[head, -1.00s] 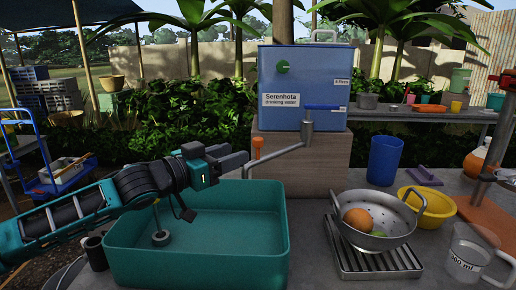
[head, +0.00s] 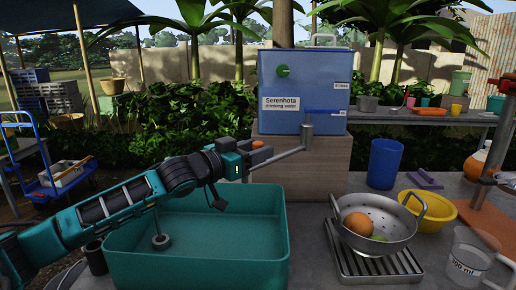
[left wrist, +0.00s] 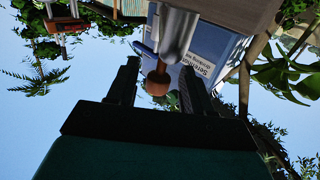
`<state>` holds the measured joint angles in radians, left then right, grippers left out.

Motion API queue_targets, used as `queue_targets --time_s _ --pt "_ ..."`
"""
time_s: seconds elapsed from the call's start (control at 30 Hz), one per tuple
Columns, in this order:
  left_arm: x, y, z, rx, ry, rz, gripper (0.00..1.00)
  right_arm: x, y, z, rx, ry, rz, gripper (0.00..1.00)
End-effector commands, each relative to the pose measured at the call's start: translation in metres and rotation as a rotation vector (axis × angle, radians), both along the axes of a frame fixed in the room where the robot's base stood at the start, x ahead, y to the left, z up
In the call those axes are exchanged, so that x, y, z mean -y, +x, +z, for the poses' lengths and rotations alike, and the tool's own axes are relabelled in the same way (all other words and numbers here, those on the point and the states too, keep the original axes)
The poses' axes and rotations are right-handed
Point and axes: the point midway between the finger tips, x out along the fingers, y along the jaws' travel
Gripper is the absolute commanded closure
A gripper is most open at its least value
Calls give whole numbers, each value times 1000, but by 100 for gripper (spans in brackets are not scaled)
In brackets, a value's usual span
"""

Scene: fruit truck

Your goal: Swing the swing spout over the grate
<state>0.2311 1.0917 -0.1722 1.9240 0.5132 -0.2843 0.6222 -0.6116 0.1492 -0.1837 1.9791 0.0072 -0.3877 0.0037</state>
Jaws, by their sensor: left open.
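The swing spout (head: 286,156) is a grey tube that runs left from the tap of the blue water tank (head: 290,85), with an orange tip over the teal basin's back edge. The left wrist view shows the spout (left wrist: 178,35) and its tip (left wrist: 158,84) between my fingers. My left gripper (head: 258,153) is open around the tip; whether a finger touches it I cannot tell. The slatted metal grate (head: 378,268) lies on the counter to the right of the basin, under a metal colander. My right gripper is not in view.
The colander (head: 365,240) holds an orange fruit and a green one. The teal basin (head: 130,264) is below my left arm. A blue cup (head: 385,163), a yellow bowl (head: 440,207) and a clear jug (head: 470,258) stand around the grate.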

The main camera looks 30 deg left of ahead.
Motion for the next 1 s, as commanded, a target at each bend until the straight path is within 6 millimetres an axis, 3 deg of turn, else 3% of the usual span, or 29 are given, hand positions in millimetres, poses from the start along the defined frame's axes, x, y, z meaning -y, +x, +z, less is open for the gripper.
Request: queue_targets --time_s 0.53,1.0 --pt "3 10 0 -1 1 -2 50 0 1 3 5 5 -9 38" --pt "3 10 0 0 1 -2 95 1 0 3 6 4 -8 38"
